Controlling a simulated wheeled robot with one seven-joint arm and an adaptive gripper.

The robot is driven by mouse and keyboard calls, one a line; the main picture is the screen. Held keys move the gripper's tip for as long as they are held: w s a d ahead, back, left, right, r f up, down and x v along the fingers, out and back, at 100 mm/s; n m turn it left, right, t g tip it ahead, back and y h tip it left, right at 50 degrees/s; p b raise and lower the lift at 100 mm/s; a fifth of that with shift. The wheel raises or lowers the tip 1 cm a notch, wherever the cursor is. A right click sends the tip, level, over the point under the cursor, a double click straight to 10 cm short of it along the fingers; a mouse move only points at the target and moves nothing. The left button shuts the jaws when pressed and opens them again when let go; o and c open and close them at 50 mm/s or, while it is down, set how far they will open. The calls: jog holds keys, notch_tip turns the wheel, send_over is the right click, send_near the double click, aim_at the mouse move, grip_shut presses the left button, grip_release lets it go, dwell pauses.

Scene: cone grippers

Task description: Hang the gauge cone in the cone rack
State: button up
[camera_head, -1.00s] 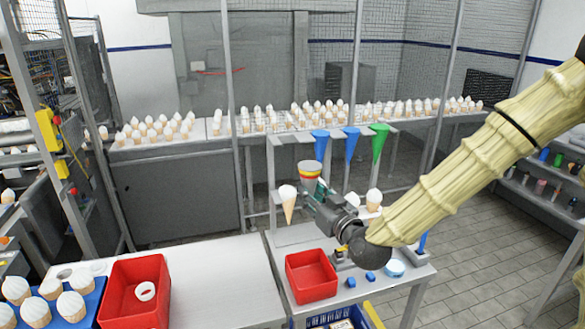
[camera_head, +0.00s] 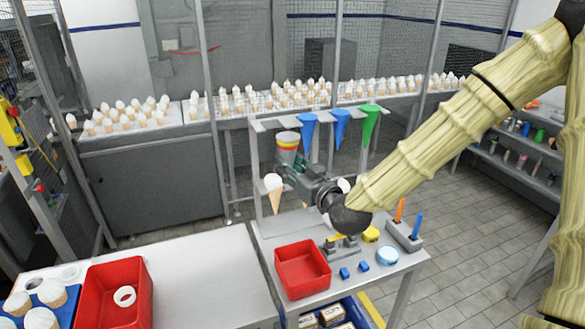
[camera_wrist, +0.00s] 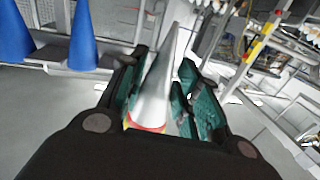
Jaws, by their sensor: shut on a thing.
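The gauge cone (camera_head: 288,143) is grey with red and yellow bands near its wide top. My gripper (camera_head: 287,170) is shut on it, wide end up, in front of the cone rack's left part. In the wrist view the silver cone (camera_wrist: 158,85) lies between the green fingers (camera_wrist: 162,95), its tip pointing away and a red and yellow band near the palm. The cone rack (camera_head: 258,127) has a crossbar with two blue cones (camera_head: 308,128) and one green cone (camera_head: 369,122) hanging tip down. My gripper hides the gauge cone's lower part in the head view.
An ice cream cone (camera_head: 274,192) is just left of my gripper, and another white top shows partly behind my wrist. A red bin (camera_head: 302,268), small blue blocks and a holder (camera_head: 403,236) stand on the rack's table. Blue cones (camera_wrist: 83,38) show left of my fingers.

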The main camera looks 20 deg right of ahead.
jog(key=shift+w+b, duration=0.6)
jog(key=shift+w, duration=2.3)
jog(key=shift+w+a+b, duration=0.1)
jog(key=shift+w+b, duration=0.25)
jog(key=shift+w, duration=0.1)
jog(key=shift+w, duration=0.3)
jog(key=shift+w, duration=0.35)
jog(key=shift+w+b, duration=0.3)
jog(key=shift+d+b+x, duration=0.25)
jog(key=shift+b+x, duration=0.05)
jog(key=shift+x, duration=0.85)
jog(key=shift+d+b+x, duration=0.2)
jog(key=shift+b+x, duration=0.1)
jog(key=shift+x, duration=0.85)
jog(key=shift+w+f+b, duration=0.1)
jog(key=shift+f+b, duration=0.45)
jog(key=shift+b, duration=0.25)
dwell(0.6)
